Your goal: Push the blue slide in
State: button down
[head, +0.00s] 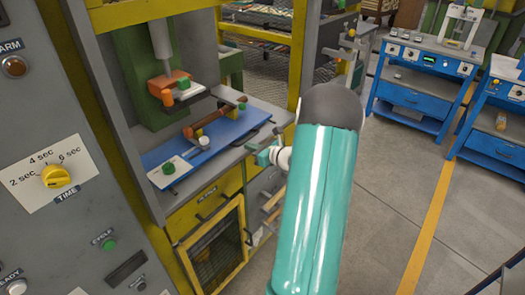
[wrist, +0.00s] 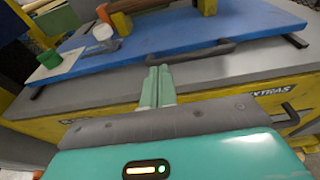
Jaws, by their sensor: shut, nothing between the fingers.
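The blue slide (head: 238,124) is a flat board on the grey bed of a machine, and part of it sticks out toward the front. It also fills the top of the wrist view (wrist: 262,22), where a dark bar handle (wrist: 200,53) runs along its front edge. On it are a pale plate with a green knob (head: 169,168), a white knob (head: 203,142) and a brown wooden piece. My gripper (head: 265,156) is shut and empty in front of the slide. In the wrist view its fingertips (wrist: 158,72) point at the front edge, left of the handle; contact is unclear.
A press ram (head: 160,40) with an orange block hangs above the bed. A yellow post (head: 302,50) rises at the right of the machine. Drawers and a yellow mesh door (head: 215,258) are below. Blue benches (head: 415,90) stand at the back right, with open floor between.

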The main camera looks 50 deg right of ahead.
jog(key=shift+w+f, duration=0.15)
jog(key=shift+w, duration=0.55)
